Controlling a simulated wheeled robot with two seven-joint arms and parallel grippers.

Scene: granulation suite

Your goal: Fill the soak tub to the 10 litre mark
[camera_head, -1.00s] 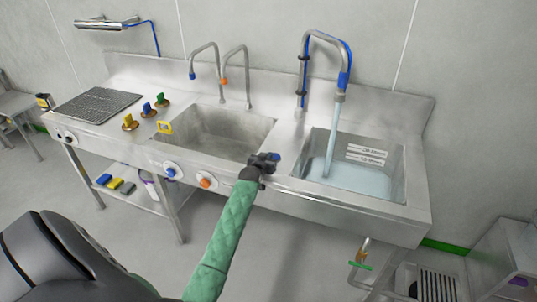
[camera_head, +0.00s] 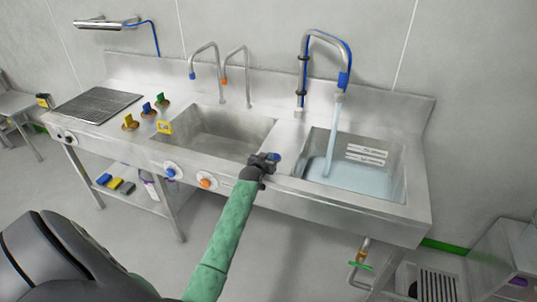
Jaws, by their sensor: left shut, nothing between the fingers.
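The soak tub (camera_head: 398,190) is the right-hand steel basin. My left gripper (camera_head: 266,162) is shut at the sink's front edge, left of the tub. A small blue part (camera_head: 275,157) shows right at its fingers, mostly hidden by them; I cannot tell whether they touch. My right gripper is out of view.
A second, empty basin (camera_head: 215,135) with two taps lies to the left. Blue (camera_head: 171,171) and orange (camera_head: 206,182) knobs sit on the front panel. A green-handled drain valve (camera_head: 360,265) is under the tub. A floor grate lies lower right.

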